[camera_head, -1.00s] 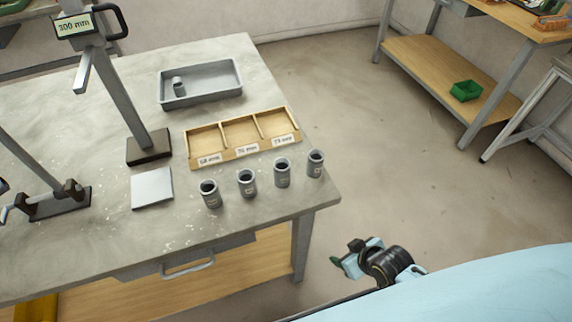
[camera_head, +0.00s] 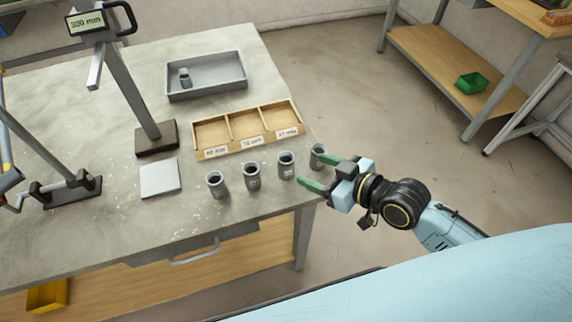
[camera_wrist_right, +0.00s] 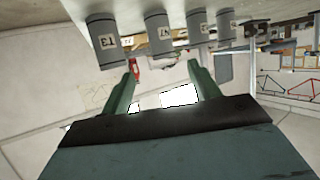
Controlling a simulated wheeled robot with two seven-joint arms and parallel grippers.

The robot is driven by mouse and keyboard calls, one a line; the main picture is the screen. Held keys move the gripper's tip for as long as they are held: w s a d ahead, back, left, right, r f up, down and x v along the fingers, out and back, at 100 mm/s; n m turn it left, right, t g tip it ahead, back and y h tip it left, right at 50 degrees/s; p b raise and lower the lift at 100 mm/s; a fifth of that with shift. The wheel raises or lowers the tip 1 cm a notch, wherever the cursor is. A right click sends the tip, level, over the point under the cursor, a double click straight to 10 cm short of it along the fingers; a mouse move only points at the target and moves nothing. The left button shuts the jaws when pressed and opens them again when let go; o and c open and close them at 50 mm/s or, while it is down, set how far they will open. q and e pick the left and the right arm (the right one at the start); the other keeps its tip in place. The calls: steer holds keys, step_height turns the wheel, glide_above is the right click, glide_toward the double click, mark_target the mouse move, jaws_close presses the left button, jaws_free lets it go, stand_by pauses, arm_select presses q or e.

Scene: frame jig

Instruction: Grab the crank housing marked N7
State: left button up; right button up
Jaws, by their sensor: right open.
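Several grey cylindrical crank housings stand upright in a row near the table's front right edge. In the right wrist view, the mark on the second housing from the left (camera_wrist_right: 160,34) looks like N7; the largest, leftmost one (camera_wrist_right: 104,42) has a different mark. In the head view the marks are too small to read; the second from the right (camera_head: 287,166) appears to be the N7 housing. My right gripper (camera_head: 312,170) is open and empty at the row's right end, its fingers by the rightmost housing (camera_head: 319,152). It also shows in the wrist view (camera_wrist_right: 163,64). My left gripper is not seen.
Behind the row is a wooden three-compartment tray (camera_head: 226,153) with mm labels. A grey bin (camera_head: 207,93) farther back holds a small cylinder (camera_head: 184,77). A white plate (camera_head: 160,178) and a tall gauge stand (camera_head: 156,139) are on the left. Open floor lies right of the table.

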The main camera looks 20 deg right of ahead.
mark_target(292, 164)
steer(key=x, duration=0.5)
steer(key=b+x, duration=0.1)
steer(key=x, duration=0.4)
steer(key=shift+s+a+f, duration=0.15)
steer(key=shift+f, duration=0.1)
steer(key=c, duration=1.1)
